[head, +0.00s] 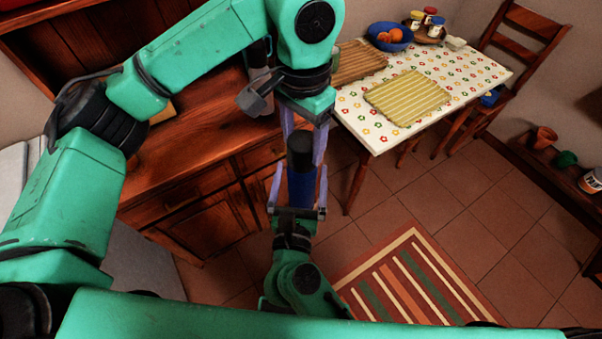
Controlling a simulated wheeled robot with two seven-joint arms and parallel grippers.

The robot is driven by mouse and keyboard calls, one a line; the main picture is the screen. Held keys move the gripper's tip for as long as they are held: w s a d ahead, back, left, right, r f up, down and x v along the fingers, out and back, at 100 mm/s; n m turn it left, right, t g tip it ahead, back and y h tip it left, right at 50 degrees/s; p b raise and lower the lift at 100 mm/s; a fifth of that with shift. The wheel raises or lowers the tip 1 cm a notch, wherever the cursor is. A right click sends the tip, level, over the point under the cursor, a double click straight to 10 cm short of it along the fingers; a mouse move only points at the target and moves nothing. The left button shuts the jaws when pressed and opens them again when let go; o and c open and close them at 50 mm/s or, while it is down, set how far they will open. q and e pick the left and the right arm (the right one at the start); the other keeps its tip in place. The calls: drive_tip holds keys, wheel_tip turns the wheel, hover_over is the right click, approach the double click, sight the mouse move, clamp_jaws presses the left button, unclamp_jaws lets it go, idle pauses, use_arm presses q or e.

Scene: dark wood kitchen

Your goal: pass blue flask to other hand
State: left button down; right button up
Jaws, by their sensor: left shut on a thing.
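The blue flask (301,187) has a dark cap and stands upright in the air between my two grippers in the head view. My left gripper (303,153) points down from above and is shut on the flask's upper part, by the dark cap. My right gripper (299,172) comes up from below, with its fingers on either side of the blue body. A gap shows between its left finger and the flask, so it looks open. The flask's bottom is hidden by the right gripper's palm.
A wooden cabinet (200,187) stands behind, to the left. A table with a flowered cloth (470,85) is at the upper right, bearing a blue bowl (378,31) and jars. A wooden chair (529,25) is beside it. A striped rug (420,285) lies on the tiled floor.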

clamp_jaws()
use_arm(q)
unclamp_jaws()
use_arm(e)
drive_tip(key=shift+r, duration=0.1)
use_arm(q)
drive_tip(key=shift+r, duration=0.1)
